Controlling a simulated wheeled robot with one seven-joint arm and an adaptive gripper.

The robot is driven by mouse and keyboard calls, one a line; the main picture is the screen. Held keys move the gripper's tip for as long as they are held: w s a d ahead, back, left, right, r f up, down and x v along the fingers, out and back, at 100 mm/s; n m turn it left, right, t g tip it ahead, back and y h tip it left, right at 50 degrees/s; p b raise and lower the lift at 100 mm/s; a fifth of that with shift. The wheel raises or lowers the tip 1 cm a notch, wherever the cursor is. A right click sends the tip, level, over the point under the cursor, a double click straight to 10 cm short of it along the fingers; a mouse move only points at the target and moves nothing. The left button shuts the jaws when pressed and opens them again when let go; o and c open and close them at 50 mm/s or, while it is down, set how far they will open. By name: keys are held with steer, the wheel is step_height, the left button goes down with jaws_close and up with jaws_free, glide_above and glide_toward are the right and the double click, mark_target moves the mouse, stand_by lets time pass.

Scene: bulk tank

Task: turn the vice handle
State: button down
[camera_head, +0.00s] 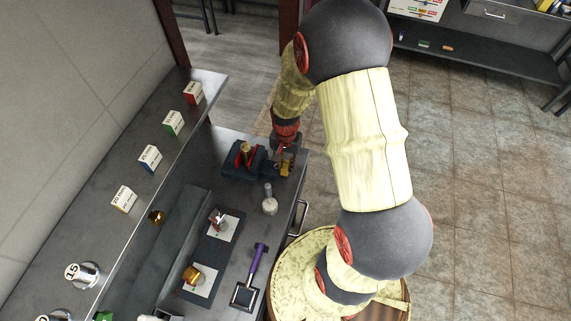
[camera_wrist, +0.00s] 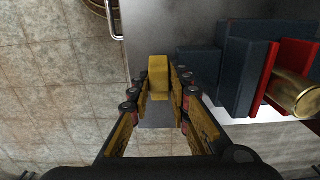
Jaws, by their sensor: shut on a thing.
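The vice (camera_head: 240,160) is a dark blue block with red jaws, on the far end of the workbench. In the wrist view its blue body (camera_wrist: 228,70) stands to the right of my gripper (camera_wrist: 159,88). A brass cylinder (camera_head: 246,151) sits between the red jaws and also shows in the wrist view (camera_wrist: 292,94). The vice handle (camera_wrist: 158,68) appears as a yellow block between my fingertips. My gripper is shut on it, at the vice's right side in the head view. The handle's link to the vice is not clear.
A white-topped round-based item (camera_head: 269,204) stands on the bench near the vice. A purple-handled tool (camera_head: 256,264) lies closer. A dark mat (camera_head: 210,262) holds small parts. A raised shelf (camera_head: 150,175) with labelled boxes runs along the left. Open floor lies right.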

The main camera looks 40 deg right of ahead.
steer(key=shift+w+d+g+y+p, duration=0.2)
steer(key=shift+g+y+p, duration=0.3)
steer(key=shift+y+p, duration=0.25)
steer(key=shift+w+d+f+g+y+p, duration=0.1)
steer(key=shift+g+y+p, duration=0.25)
steer(key=shift+g+y, duration=0.2)
steer(key=shift+w+d+f+g+y+p, duration=0.1)
steer(key=shift+g+y+p, duration=0.2)
steer(key=shift+g+y, duration=0.25)
steer(key=shift+s, duration=0.1)
steer(key=c, duration=1.8)
jaws_free()
steer(key=shift+o, duration=0.7)
steer(key=v, duration=1.2)
steer(key=shift+d, duration=0.2)
